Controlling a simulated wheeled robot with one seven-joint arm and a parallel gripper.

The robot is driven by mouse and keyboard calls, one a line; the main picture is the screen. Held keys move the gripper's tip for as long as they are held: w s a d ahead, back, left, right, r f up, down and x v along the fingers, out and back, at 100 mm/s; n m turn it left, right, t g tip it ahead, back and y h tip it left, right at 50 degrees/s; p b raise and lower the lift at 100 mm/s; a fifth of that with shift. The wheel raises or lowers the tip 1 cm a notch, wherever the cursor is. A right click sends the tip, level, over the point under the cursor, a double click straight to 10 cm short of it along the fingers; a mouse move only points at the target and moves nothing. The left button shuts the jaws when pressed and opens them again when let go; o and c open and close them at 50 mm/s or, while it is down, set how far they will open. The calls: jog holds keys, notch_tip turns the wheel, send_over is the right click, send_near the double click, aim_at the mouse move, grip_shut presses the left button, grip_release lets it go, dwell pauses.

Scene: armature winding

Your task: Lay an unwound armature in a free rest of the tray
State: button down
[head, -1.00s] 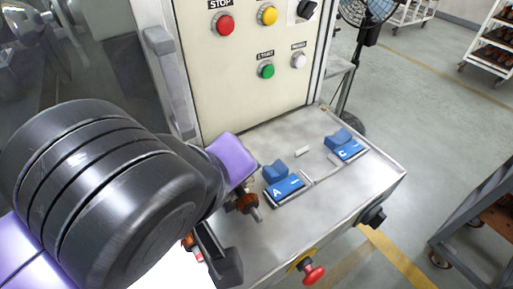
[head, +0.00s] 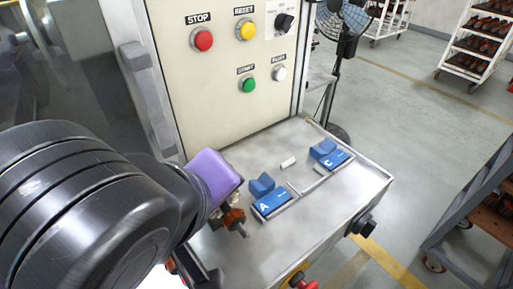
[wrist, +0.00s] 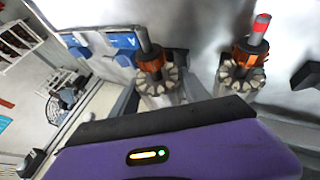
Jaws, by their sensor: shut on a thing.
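An armature (head: 233,220) with an orange commutator, a metal shaft and a pale slotted core without visible coils is at my gripper (wrist: 163,103). It also shows near the middle of the wrist view (wrist: 152,64). My gripper is shut on it; the fingers are mostly hidden behind the gripper's purple body. A second armature (wrist: 244,58), its shaft tip red, stands to the right in the wrist view. Blue rests marked A (head: 272,203) and C (head: 336,160) sit on the grey metal ledge (head: 320,215), with no armature on them. The held armature is just left of A.
A control panel (head: 225,100) with coloured buttons rises behind the ledge. A small pale block (head: 288,162) lies between the rests. A dark knob (head: 362,226) and a red button (head: 303,281) stick out at the ledge's front. A fan (head: 340,25) stands behind.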

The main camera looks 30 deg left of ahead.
aim_at(217, 214)
jog(key=shift+s+d+f+g+h, duration=0.1)
jog(key=shift+d+f+g+h, duration=0.05)
jog(key=shift+f, duration=0.8)
jog(key=shift+s+d+f+g+h, duration=0.1)
jog(key=shift+d+f+g+h, duration=0.05)
jog(key=shift+f, duration=0.8)
jog(key=shift+c, duration=2.3)
grip_release()
jog(key=w+r+v, duration=0.1)
jog(key=v, duration=0.9)
jog(key=shift+w+a+r+b, duration=0.15)
jog(key=shift+a+r+b, duration=0.15)
jog(key=shift+a+b, duration=0.1)
